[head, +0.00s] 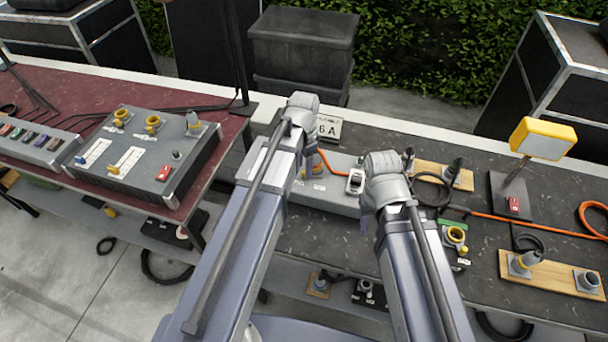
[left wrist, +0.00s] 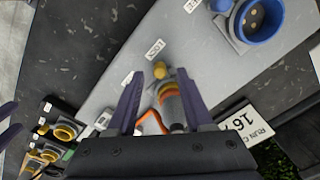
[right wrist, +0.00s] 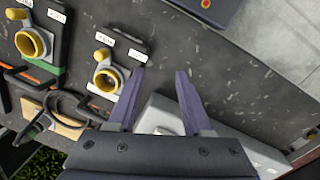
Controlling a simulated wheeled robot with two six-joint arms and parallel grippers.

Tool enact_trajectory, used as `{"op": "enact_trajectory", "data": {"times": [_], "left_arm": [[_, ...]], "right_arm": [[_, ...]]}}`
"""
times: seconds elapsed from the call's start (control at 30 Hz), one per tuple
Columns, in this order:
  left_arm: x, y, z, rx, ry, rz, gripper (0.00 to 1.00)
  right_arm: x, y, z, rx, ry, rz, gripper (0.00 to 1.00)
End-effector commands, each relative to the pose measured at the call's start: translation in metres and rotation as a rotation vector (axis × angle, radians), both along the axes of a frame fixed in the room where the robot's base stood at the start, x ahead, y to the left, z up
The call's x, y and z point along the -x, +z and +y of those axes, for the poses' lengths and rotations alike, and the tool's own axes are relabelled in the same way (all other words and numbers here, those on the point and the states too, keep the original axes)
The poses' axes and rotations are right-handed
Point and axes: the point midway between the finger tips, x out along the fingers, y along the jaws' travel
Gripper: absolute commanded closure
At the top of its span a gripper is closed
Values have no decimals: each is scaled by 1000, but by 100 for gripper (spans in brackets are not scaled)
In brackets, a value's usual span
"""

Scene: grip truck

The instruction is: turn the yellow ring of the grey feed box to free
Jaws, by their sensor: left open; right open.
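The grey feed box (head: 335,190) lies on the dark bench, partly hidden behind my arms in the head view. In the left wrist view its pale top (left wrist: 140,65) carries a grey plug (left wrist: 174,108) with an orange band and a yellow ring with a knob (left wrist: 160,70). My left gripper (left wrist: 160,78) is open, its fingers either side of the ring and plug; I cannot tell whether they touch. My right gripper (right wrist: 160,72) is open and empty, over dark bench top beside the box's end (right wrist: 165,115).
A blue socket (left wrist: 258,18) sits on the box. Black units with yellow sockets (right wrist: 105,80) stand near my right gripper. A yellow lamp (head: 543,138), orange cable and wooden boards with plugs are on the right. A larger grey panel (head: 140,155) stands on the red table left.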

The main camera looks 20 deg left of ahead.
Motion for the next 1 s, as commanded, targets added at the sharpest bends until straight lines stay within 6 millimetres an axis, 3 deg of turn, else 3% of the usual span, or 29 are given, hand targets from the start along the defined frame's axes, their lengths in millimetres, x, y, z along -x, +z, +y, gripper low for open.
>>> {"op": "enact_trajectory", "data": {"times": [0.1,0.43,0.87,1.0], "left_arm": [[0,-14,0,0,0,0,49],[0,-14,0,0,0,0,49],[0,-14,0,0,0,0,97],[0,-14,0,0,0,0,100]], "right_arm": [[0,-14,0,0,0,0,50],[0,-14,0,0,0,0,50],[0,-14,0,0,0,0,50],[0,-14,0,0,0,0,50]]}}
